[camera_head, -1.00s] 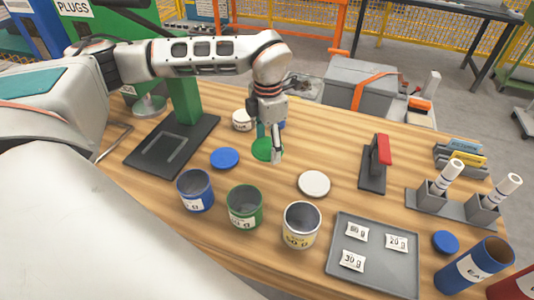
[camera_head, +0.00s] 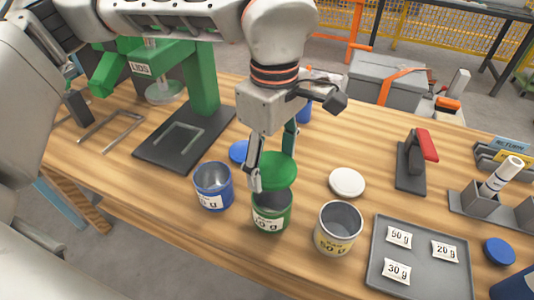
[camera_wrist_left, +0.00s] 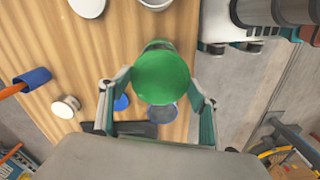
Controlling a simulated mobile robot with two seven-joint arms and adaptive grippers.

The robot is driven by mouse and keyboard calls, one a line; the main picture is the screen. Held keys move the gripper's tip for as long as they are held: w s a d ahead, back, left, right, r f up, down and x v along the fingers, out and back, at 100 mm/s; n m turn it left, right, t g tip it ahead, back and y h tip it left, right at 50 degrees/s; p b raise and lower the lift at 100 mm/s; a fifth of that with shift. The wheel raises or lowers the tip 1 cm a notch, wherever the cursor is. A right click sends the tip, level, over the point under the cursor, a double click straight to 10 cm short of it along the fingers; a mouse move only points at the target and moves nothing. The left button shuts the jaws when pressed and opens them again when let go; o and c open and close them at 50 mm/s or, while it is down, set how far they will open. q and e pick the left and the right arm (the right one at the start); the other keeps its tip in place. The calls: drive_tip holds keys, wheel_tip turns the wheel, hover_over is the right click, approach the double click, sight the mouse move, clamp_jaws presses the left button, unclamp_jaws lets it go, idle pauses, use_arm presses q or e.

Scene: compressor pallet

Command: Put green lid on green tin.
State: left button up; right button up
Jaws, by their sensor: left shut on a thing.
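My left gripper (camera_head: 272,166) is shut on the green lid (camera_head: 276,172), one finger at each side of its edge. The lid is above the green tin (camera_head: 271,217), covering the back part of its mouth from the head camera; the front of the open mouth shows below it. A small gap seems to remain between lid and tin. In the left wrist view the lid (camera_wrist_left: 162,78) sits between the two fingers and hides most of the tin (camera_wrist_left: 158,45). The tin stands upright on the wooden table. My right gripper is not seen.
An open blue tin (camera_head: 213,187) stands close left of the green tin, an open yellow-labelled tin (camera_head: 338,229) close right. A white lid (camera_head: 347,182) and a blue lid (camera_head: 238,152) lie behind. A grey tray (camera_head: 421,260) is at right, a green press (camera_head: 203,80) at back left.

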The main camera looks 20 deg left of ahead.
use_arm(q)
drive_tip(key=shift+d+f+b, duration=0.1)
drive_tip(key=shift+f+b, duration=0.35)
drive_tip(key=shift+f, duration=0.3)
drive_tip(key=shift+f+b, duration=0.85)
drive_tip(key=shift+f, duration=1)
drive_tip(key=shift+f+b, duration=0.3)
drive_tip(key=shift+f, duration=0.35)
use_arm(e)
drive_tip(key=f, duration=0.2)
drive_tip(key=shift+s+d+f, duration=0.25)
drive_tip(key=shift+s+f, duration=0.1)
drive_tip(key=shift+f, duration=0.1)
use_arm(q)
drive_tip(key=shift+f, duration=0.5)
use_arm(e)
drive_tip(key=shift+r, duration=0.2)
